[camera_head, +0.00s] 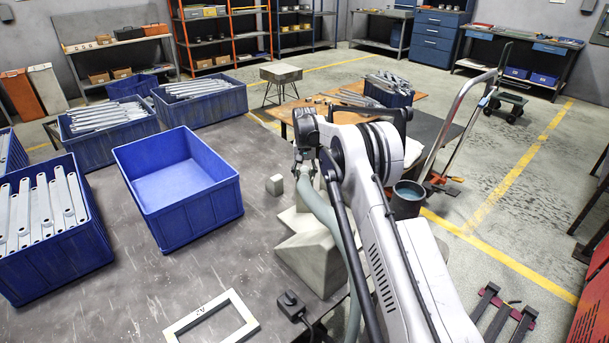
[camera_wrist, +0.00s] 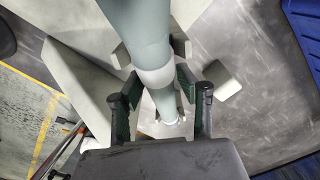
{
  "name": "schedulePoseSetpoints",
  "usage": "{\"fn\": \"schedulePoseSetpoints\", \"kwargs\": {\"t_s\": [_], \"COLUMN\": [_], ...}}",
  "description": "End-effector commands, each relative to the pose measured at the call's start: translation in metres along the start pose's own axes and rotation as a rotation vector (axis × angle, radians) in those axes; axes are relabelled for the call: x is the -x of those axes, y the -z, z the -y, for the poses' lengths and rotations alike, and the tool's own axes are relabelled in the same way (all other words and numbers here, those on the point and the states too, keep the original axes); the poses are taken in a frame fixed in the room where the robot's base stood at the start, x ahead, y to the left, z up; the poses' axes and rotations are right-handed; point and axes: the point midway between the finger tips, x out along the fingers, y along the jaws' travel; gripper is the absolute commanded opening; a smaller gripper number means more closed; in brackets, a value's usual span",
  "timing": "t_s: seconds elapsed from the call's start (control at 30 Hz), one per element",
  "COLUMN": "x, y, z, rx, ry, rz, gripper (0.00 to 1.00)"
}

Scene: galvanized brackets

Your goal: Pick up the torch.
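What I take to be the torch is a grey-green tube (camera_head: 328,216) with a pale collar. In the head view its top is at my gripper (camera_head: 305,172), and it curves down along my arm. In the wrist view the torch (camera_wrist: 140,38) runs from the top edge down between the two dark, green-padded fingers of my gripper (camera_wrist: 158,84). The fingers stand apart, one on each side of it, close to the collar. No firm hold on it is visible. A pale angular stand (camera_head: 310,245) lies below. My arm hides part of the tube and stand.
A small grey block (camera_head: 274,185) stands left of the stand. An empty blue crate (camera_head: 215,218) and blue crates of galvanized brackets (camera_head: 45,255) fill the table's left side. A white frame (camera_head: 240,306) and a black box (camera_head: 291,303) lie at the front. A dark bucket (camera_head: 406,202) stands right.

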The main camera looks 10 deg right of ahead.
Motion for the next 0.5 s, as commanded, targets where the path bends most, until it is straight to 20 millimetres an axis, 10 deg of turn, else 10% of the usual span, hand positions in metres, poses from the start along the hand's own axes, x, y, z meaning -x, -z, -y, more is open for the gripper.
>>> {"fn": "schedulePoseSetpoints", "kwargs": {"t_s": [0.23, 0.5], "x": [0.0003, 0.0021], "y": [0.0000, 0.0001], "z": [0.0000, 0.0001], "rx": [0.000, 0.000], "ry": [0.000, 0.000], "rz": [0.000, 0.000], "gripper": [0.00, 0.00]}}
